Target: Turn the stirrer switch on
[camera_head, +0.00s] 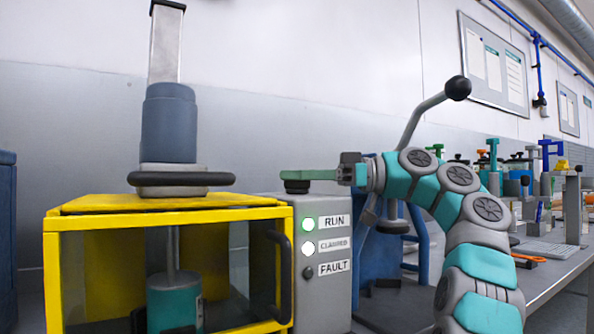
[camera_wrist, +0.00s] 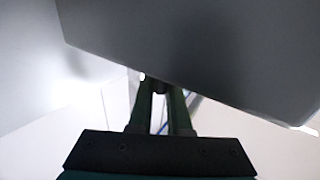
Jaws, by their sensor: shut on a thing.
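A grey control box (camera_head: 277,210) stands right of the yellow guard. A dark round switch knob (camera_head: 297,187) sits on its top. My gripper (camera_head: 287,174) reaches in from the right, its green fingers level at the knob. The fingers are shut on the knob, though the exact contact is hard to see. The FAULT lamp (camera_head: 308,272) is dark. In the wrist view my gripper (camera_wrist: 163,85) shows two close fingers, their tips partly hidden by a large grey surface.
The yellow guard (camera_head: 170,204) with clear panels encloses a teal drum (camera_head: 174,302) under a blue-grey stirrer motor (camera_head: 169,125). A grey lever with a black ball (camera_head: 458,88) rises behind my arm. A bench (camera_head: 550,272) with several tools runs along the right.

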